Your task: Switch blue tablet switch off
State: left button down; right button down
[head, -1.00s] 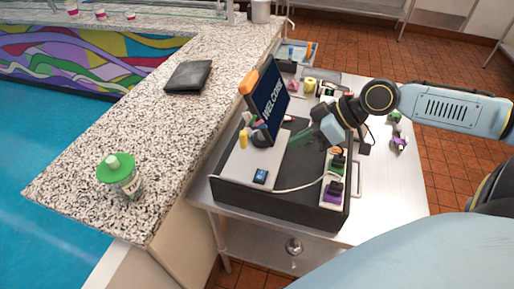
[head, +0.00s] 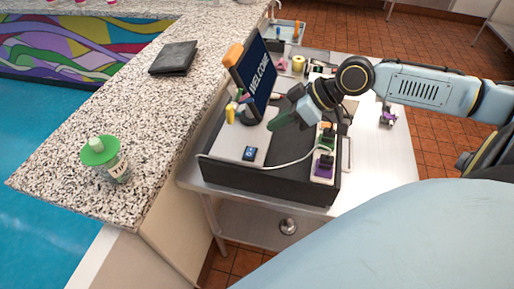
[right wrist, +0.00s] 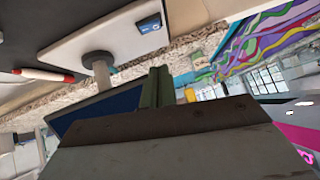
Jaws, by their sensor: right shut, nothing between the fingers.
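The blue tablet switch (head: 249,153) is a small blue square with a white mark on the pale base plate of the tablet stand. It also shows at the top of the right wrist view (right wrist: 149,24). The tablet (head: 258,80), with a WELCOME screen, stands tilted above the plate. My right gripper (head: 273,124) is shut and empty beside the stand, to the right of and behind the switch, apart from it. In the right wrist view its green fingers (right wrist: 155,88) are together in front of the tablet's dark panel (right wrist: 85,112). My left gripper is out of view.
The stand sits in a black tray (head: 265,182) on a metal cart (head: 400,180). A white cable and a strip with coloured items (head: 324,165) lie right of the switch. The stone counter (head: 150,110) at left holds a green-lidded cup (head: 103,158) and black folder (head: 174,58).

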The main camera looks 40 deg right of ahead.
aim_at(250, 153)
jog(key=x, duration=0.6)
jog(key=shift+w+a, duration=0.15)
jog(key=shift+a, duration=0.15)
jog(key=f, duration=0.2)
jog(key=shift+s+a+f, duration=0.1)
jog(key=shift+s+f, duration=0.1)
jog(key=shift+f, duration=0.1)
jog(key=shift+s+f+p, duration=0.1)
jog(key=shift+f+p, duration=0.2)
jog(key=shift+f, duration=0.45)
